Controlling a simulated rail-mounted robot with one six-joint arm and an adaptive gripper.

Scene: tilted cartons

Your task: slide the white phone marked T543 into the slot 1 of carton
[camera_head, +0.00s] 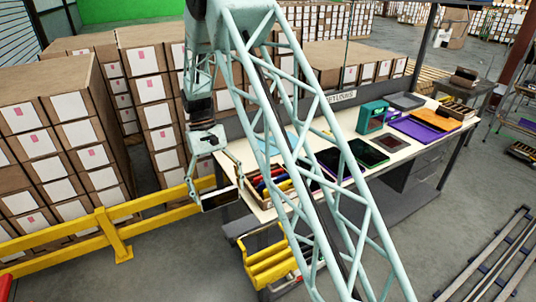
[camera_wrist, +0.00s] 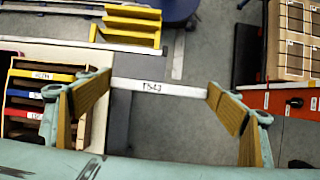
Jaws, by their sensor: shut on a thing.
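The white phone marked T543 (camera_wrist: 160,87) is held edge-on between the two finger pads of my gripper (camera_wrist: 158,98) in the wrist view. In the head view the phone (camera_head: 219,200) hangs below my gripper (camera_head: 214,188), off the left end of the workbench and apart from the carton. The carton (camera_wrist: 10,135) is at the left of the wrist view, with yellow, blue and red labelled phones standing in it. The carton (camera_head: 266,203) also shows on the near left end of the bench in the head view, partly behind my arm. Its slot 1 cannot be told.
The workbench (camera_head: 408,153) carries tablets, a teal holder (camera_head: 372,116) and an orange tray (camera_head: 424,130). A yellow bin (camera_head: 268,265) is below the bench's near side. A yellow rail (camera_head: 70,240) and stacked boxes (camera_head: 40,150) stand at the left.

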